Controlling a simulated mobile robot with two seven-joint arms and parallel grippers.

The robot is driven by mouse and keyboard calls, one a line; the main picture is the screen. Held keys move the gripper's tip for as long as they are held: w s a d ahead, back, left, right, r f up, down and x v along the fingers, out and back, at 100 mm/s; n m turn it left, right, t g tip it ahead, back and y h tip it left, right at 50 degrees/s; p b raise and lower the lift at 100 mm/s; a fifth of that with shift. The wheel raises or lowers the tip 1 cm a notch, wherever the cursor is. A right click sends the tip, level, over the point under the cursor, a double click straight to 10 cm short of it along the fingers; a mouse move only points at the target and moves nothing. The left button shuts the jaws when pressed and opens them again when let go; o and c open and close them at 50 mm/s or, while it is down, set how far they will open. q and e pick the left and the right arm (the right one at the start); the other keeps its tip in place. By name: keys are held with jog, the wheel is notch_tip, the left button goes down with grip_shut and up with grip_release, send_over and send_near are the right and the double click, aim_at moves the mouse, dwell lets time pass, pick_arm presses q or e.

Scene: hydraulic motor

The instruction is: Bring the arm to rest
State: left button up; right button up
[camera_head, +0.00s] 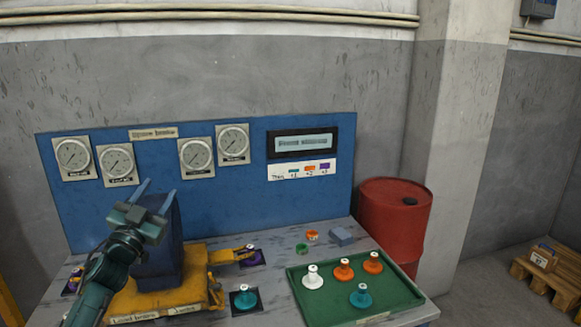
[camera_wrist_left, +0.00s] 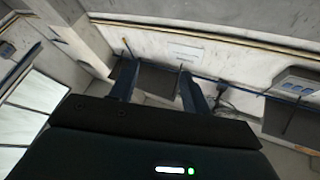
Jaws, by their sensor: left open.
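My left gripper (camera_head: 155,197) is raised in front of the dark blue block of the hydraulic motor rig, in the left part of the head view. Its two blue fingers point up and stand apart, with nothing between them. In the left wrist view the open fingers (camera_wrist_left: 158,85) face a wall and ceiling area, also empty. My left arm comes in from the lower left and hides part of the rig's yellow base (camera_head: 195,290). My right gripper does not show in either view.
A blue panel (camera_head: 240,190) with gauges stands behind. The green tray (camera_head: 400,298) at right holds white, orange and teal knobbed pieces. Rings and a grey-blue block (camera_head: 341,237) lie behind it. A teal piece (camera_head: 244,298) stands near the base. A red barrel (camera_head: 395,215) stands beyond the table.

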pick_arm(q)
jog(key=w+a+f+n+g+y, duration=0.2)
jog(key=a+f+n+g+y, duration=0.35)
jog(key=f+y, duration=0.2)
jog(key=s+d+f+m+g+h, duration=0.1)
jog(key=s+d+f, duration=0.35)
jog(key=f, duration=0.35)
jog(key=s+d+f+m+g+h, duration=0.1)
jog(key=s+d+f+h, duration=0.1)
jog(key=s+d+f, duration=0.5)
jog(key=s+d+f+g+h, duration=0.1)
jog(key=s+d+f, duration=0.2)
jog(key=s, duration=0.6)
jog(key=s+d+f+g, duration=0.2)
jog(key=s+f, duration=0.3)
jog(key=s, duration=0.4)
jog(key=s+d+f+g+h, duration=0.1)
jog(key=s+d+f, duration=0.3)
jog(key=s, duration=0.6)
jog(key=shift+d+f+n+h, duration=0.2)
jog(key=shift+f+n+h, duration=0.2)
jog(key=shift+f, duration=0.2)
